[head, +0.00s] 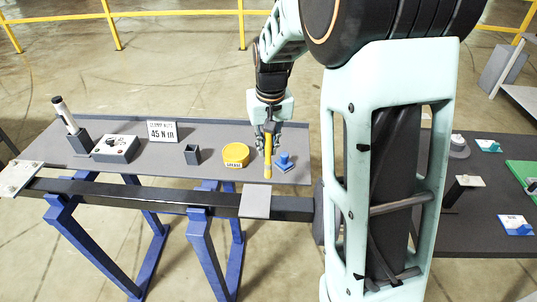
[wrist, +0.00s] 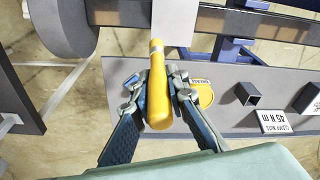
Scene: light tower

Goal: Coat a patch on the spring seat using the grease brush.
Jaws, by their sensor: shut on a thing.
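The grease brush shows as a yellow handle (head: 268,160), clasped in my gripper (head: 268,130). In the wrist view the handle (wrist: 157,85) lies between the two fingers (wrist: 155,90). Its narrow end points toward a flat light-grey plate (head: 256,201) on the dark beam, which looks like the spring seat. The plate also shows at the top of the wrist view (wrist: 174,20). The narrow end is close to the plate's near-tray edge; I cannot tell whether it touches. No bristles can be made out. The yellow grease tin (head: 236,153) stands left of my gripper.
The grey tray (head: 215,135) also holds a blue fitting (head: 285,162), a dark square cup (head: 192,155), a control box (head: 116,149), a "45 N m" sign (head: 162,132) and a white cylinder in a holder (head: 66,118). The beam (head: 150,194) rests on blue trestles (head: 205,230).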

